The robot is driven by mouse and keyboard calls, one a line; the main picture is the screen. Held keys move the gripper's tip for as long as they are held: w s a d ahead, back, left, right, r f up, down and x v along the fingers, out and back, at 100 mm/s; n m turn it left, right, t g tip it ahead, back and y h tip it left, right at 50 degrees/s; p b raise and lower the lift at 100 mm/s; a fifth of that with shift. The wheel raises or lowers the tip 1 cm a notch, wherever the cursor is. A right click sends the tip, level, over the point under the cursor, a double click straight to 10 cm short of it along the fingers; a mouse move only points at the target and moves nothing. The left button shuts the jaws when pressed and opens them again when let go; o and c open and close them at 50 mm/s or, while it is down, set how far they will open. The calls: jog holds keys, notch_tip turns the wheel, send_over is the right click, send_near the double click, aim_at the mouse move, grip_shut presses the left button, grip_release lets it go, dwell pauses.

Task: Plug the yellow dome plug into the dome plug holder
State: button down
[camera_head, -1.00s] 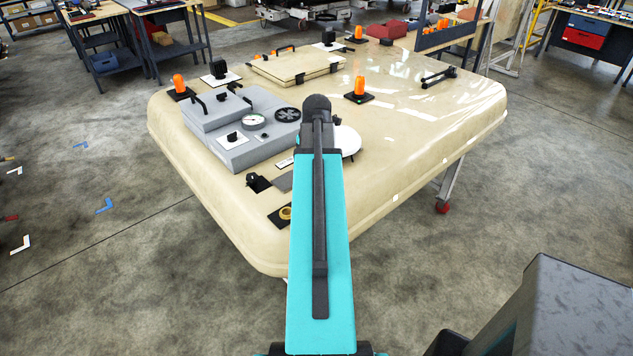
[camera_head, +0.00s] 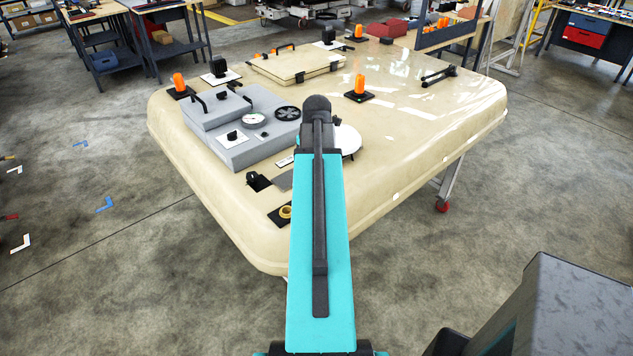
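No other yellow plug or holder can be made out. My teal arm reaches forward over the trolley's front edge. My gripper is hidden behind the arm, so neither its fingers nor anything in them show.
The cream trolley top (camera_head: 420,125) carries a grey stepped box (camera_head: 235,150) with a gauge and a fan, several orange beacons, a black handle (camera_head: 438,76), a raised cream panel (camera_head: 298,68) and a white disc (camera_head: 348,138) partly behind my arm. The right part is mostly clear.

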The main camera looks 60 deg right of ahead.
jog(key=shift+f, duration=0.25)
jog(key=c, duration=1.3)
grip_release()
jog(key=shift+c, duration=0.2)
jog(key=shift+r, duration=0.1)
notch_tip(320, 180, up, 14)
jog(key=b, duration=0.3)
jog(key=shift+f+b, duration=0.2)
jog(key=shift+b, duration=0.1)
jog(key=o, duration=1.2)
